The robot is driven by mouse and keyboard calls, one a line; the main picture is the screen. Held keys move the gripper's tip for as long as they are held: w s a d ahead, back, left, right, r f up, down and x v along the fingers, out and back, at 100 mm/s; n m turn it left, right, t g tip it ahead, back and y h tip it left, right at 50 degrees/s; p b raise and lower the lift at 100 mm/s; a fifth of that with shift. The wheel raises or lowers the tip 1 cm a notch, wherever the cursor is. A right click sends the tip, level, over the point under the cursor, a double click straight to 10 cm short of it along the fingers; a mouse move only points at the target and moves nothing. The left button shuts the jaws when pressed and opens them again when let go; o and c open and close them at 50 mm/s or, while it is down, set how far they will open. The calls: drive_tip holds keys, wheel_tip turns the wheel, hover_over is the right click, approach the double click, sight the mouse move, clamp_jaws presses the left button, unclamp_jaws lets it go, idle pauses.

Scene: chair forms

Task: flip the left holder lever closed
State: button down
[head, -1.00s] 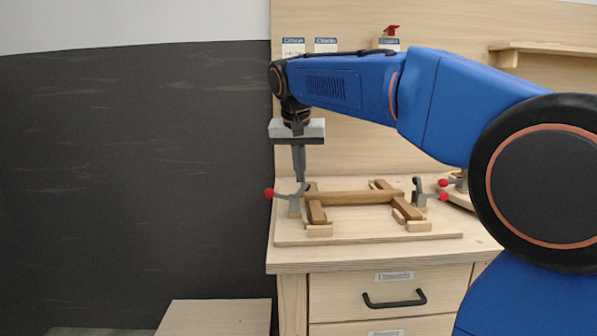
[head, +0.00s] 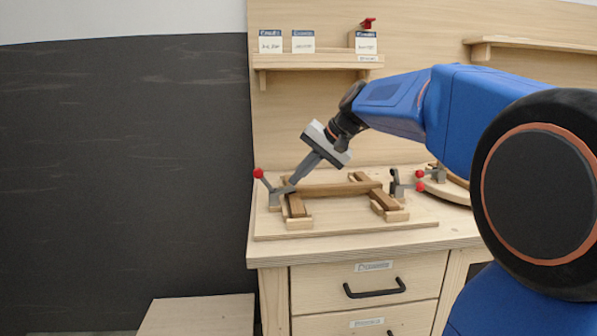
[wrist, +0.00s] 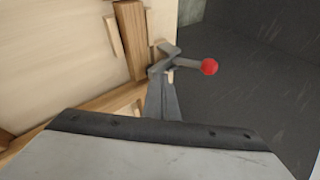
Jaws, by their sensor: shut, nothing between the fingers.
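The left holder (head: 279,197) is a grey clamp at the left end of the wooden chair frame (head: 335,190). Its lever ends in a red ball (head: 259,173) and slants up to the left. My gripper (head: 293,182) is shut and tilted, with its fingertips down at the holder, close to the lever's base. In the wrist view, the shut fingers (wrist: 160,78) reach to the grey lever arm, and the red ball (wrist: 209,66) sticks out to the right. I cannot tell for certain whether they touch. The fingers hide part of the holder.
The right holder (head: 398,187) with a red knob stands at the frame's other end. The base board (head: 345,233) lies on the workbench (head: 365,255). A shelf (head: 320,60) with labelled cards is above.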

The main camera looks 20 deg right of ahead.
drive_tip(key=shift+s+d+f, duration=0.1)
drive_tip(key=shift+d+f, duration=0.15)
drive_tip(key=shift+f, duration=0.2)
drive_tip(key=shift+s+d+f, duration=0.1)
drive_tip(key=shift+d+f, duration=0.1)
drive_tip(key=shift+f, duration=0.2)
drive_tip(key=shift+d+f, duration=0.1)
drive_tip(key=shift+f, duration=0.05)
drive_tip(key=shift+r, duration=0.6)
drive_tip(key=v, duration=1.2)
drive_tip(key=shift+w+d, duration=0.2)
drive_tip(key=shift+d, duration=0.2)
drive_tip(key=shift+r, duration=0.15)
